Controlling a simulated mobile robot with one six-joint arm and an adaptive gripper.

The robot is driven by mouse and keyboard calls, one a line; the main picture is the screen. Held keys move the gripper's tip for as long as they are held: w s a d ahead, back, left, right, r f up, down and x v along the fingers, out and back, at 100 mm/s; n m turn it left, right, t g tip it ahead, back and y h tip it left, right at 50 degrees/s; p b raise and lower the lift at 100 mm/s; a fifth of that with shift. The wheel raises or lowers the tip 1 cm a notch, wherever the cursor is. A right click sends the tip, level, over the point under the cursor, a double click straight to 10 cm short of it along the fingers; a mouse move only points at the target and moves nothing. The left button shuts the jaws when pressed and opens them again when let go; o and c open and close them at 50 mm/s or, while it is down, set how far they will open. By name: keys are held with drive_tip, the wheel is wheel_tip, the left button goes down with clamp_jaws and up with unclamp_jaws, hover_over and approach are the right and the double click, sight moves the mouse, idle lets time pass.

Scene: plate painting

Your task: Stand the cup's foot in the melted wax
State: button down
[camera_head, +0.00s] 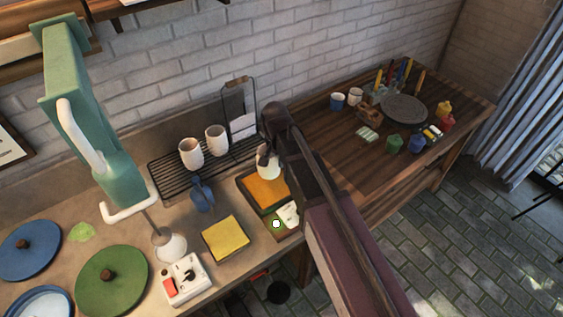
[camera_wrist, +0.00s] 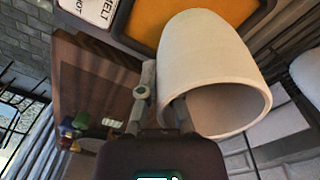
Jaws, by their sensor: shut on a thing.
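A cream-white cup (camera_head: 269,168) is held by my gripper (camera_head: 266,150) over the pan of orange melted wax (camera_head: 265,188) in the head view. In the wrist view the cup (camera_wrist: 203,62) fills the upper right, its open mouth facing the camera and its foot end towards the orange wax (camera_wrist: 158,14). My gripper (camera_wrist: 162,96) is shut on the cup's wall near the rim, one finger outside; the other seems to be at the mouth. The foot is hidden, so I cannot tell whether it touches the wax.
Two white cups (camera_head: 203,146) stand on the black wire rack (camera_head: 168,178) behind. A blue jug (camera_head: 202,195) and a yellow sponge-like block (camera_head: 226,238) are left of the wax pan. A wooden table (camera_head: 330,145) with paint things stands right.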

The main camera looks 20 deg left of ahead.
drive_tip(key=shift+f+b, duration=3.25)
drive_tip(key=shift+f, duration=0.2)
drive_tip(key=shift+f+b, duration=0.4)
drive_tip(key=shift+r, duration=0.1)
drive_tip(key=shift+r+p, duration=2.45)
drive_tip(key=shift+p, duration=0.1)
drive_tip(key=shift+r+p, duration=2.05)
